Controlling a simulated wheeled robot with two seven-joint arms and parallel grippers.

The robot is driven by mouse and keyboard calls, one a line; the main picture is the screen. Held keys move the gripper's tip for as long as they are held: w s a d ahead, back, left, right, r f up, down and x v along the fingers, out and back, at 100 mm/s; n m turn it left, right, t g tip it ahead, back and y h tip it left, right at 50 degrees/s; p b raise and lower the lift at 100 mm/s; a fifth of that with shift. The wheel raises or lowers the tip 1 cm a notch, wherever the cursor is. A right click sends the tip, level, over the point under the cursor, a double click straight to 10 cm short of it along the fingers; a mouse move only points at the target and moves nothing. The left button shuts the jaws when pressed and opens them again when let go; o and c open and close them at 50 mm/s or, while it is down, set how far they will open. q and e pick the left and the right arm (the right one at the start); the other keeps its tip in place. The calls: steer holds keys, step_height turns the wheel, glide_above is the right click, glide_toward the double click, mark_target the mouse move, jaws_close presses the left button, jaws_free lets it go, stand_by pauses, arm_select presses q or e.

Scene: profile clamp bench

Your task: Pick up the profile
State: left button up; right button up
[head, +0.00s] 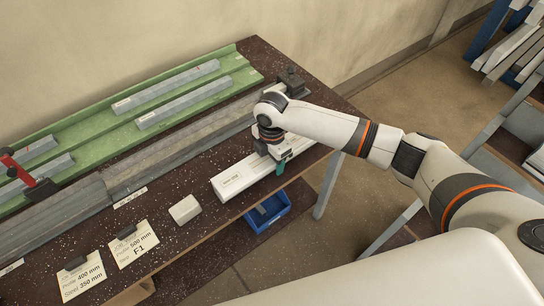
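Light grey profiles lie on a green rack, one in the back channel (168,85) and one nearer the front (184,106). Two shorter grey pieces lie further left on the rack (36,150). A long white labelled block (238,180) lies along the front edge of the bench. My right gripper (278,163) points down over the right part of this block. One teal fingertip shows against the block's front side; the other finger is hidden, so I cannot tell its opening or whether it grips. My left gripper is not in view.
The green rack (105,118) runs along the back of the dark bench. A long grey rail with a dark clamp (291,82) lies before it. A red-handled clamp (18,170), a small white block (185,209) and two cards (133,243) are left. A blue bin (267,213) sits below.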

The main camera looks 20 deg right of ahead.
steer(key=c, duration=0.6)
steer(key=shift+w, duration=0.1)
steer(key=shift+c, duration=0.2)
step_height(320, 180, up, 10)
steer(key=shift+b, duration=0.7)
steer(key=shift+s+d+r+m, duration=0.15)
steer(key=shift+s+m, duration=0.15)
steer(key=shift+m, duration=0.2)
steer(key=shift+s+d+r+m, duration=0.1)
steer(key=shift+s+m, duration=0.2)
steer(key=shift+m, duration=0.2)
steer(key=s+d+r+m, duration=0.1)
steer(key=s+d+m, duration=0.1)
steer(key=s+m, duration=0.4)
steer(key=s+d+r+m, duration=0.2)
steer(key=s+m, duration=0.4)
steer(key=m, duration=0.8)
steer(key=shift+s, duration=0.35)
